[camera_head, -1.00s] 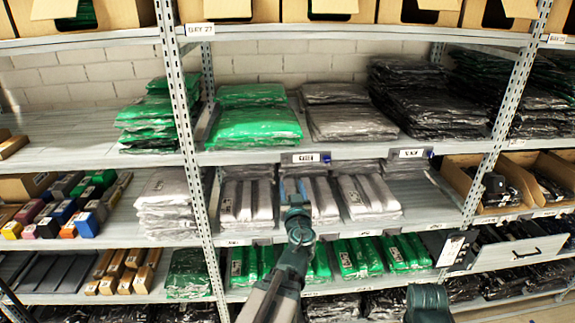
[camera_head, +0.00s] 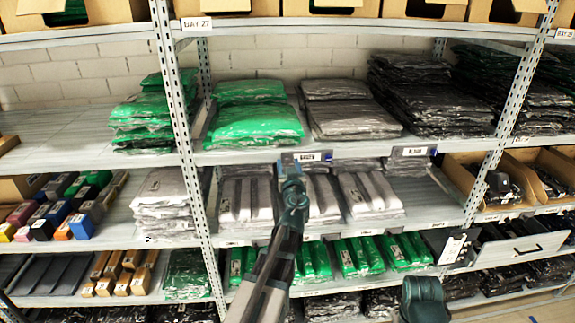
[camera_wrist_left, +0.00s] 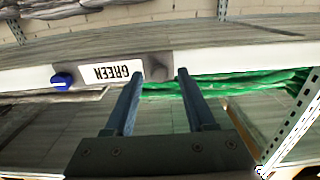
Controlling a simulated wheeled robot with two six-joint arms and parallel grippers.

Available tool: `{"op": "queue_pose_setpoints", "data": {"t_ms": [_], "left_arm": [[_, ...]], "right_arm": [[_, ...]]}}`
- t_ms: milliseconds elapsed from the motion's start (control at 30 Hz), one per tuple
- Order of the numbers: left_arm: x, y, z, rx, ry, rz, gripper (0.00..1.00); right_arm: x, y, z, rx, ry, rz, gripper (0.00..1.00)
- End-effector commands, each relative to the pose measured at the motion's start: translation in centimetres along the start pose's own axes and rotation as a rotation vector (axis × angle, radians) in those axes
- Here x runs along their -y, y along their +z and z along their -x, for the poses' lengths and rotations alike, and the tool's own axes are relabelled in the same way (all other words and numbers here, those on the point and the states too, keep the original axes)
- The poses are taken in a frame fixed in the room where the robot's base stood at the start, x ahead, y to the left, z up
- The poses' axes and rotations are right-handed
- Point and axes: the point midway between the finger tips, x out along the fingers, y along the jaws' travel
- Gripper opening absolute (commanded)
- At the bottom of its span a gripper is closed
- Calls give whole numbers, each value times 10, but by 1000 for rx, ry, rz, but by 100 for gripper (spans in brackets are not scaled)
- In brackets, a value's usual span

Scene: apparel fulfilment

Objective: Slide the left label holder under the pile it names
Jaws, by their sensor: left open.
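The left label holder (camera_head: 307,156) is on the front lip of the middle shelf, below the gap between the green pile (camera_head: 254,120) and the grey pile (camera_head: 350,115). It sits mostly in front of the grey pile. My right gripper is out of view.
A second label holder (camera_head: 408,151) is on the same lip to the right, its text too small to read surely. Black piles (camera_head: 435,105) stand right of the grey one. Shelf uprights (camera_head: 180,110) flank the bay. White and grey packs (camera_head: 245,200) fill the shelf below.

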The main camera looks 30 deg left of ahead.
Motion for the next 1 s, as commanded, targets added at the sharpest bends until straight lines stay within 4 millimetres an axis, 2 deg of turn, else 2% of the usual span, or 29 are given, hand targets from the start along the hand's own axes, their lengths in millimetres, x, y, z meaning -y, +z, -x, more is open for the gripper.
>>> {"op": "queue_pose_setpoints", "data": {"t_ms": [133,433,1000], "left_arm": [[0,0,0,0,0,0,54],[0,0,1,0,0,0,0],[0,0,1,0,0,0,0]], "right_arm": [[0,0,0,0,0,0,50],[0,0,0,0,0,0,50],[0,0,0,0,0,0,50]]}}
